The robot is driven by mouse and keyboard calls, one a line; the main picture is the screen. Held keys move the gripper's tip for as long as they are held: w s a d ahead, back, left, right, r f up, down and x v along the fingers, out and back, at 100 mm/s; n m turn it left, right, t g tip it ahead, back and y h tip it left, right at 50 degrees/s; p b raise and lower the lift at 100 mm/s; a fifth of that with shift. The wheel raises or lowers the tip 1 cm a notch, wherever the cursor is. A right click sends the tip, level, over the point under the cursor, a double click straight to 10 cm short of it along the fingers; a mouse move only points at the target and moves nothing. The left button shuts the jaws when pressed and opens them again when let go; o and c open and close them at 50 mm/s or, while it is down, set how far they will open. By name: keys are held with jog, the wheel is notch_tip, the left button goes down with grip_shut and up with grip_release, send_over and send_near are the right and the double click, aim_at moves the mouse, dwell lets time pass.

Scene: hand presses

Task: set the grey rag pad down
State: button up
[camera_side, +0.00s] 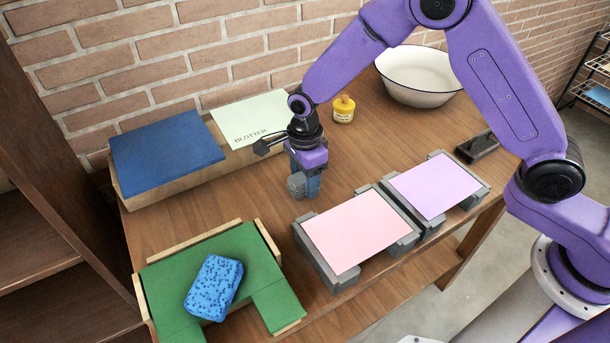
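My gripper (308,184) points down over the middle of the wooden table, left of the pink sheet. It is shut on the grey rag pad (296,185), a small rounded grey piece that shows at the left side of the fingertips. The fingers hide part of the pad. From this one view I cannot tell whether the pad touches the table or hangs just above it.
A pink sheet (358,229) and a lilac sheet (435,185) lie on grey blocks. A blue speckled sponge (213,287) rests on a green-topped stand (165,278). Behind are a blue pad (166,152), a blotter (252,118), a yellow jar (343,109) and a white basin (418,76).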

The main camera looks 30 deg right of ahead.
jog(key=shift+o, duration=1.4)
notch_tip(320, 180, up, 12)
jog(key=shift+r, duration=0.2)
jog(key=s+d+r+n, duration=0.1)
jog(key=s+d+n, duration=0.9)
jog(key=s+n, duration=0.5)
jog(key=s+d+r+n, duration=0.2)
jog(key=s+d+n, duration=0.8)
jog(key=s+n, duration=0.4)
jog(key=shift+s+n, duration=0.35)
jog(key=shift+n, duration=0.45)
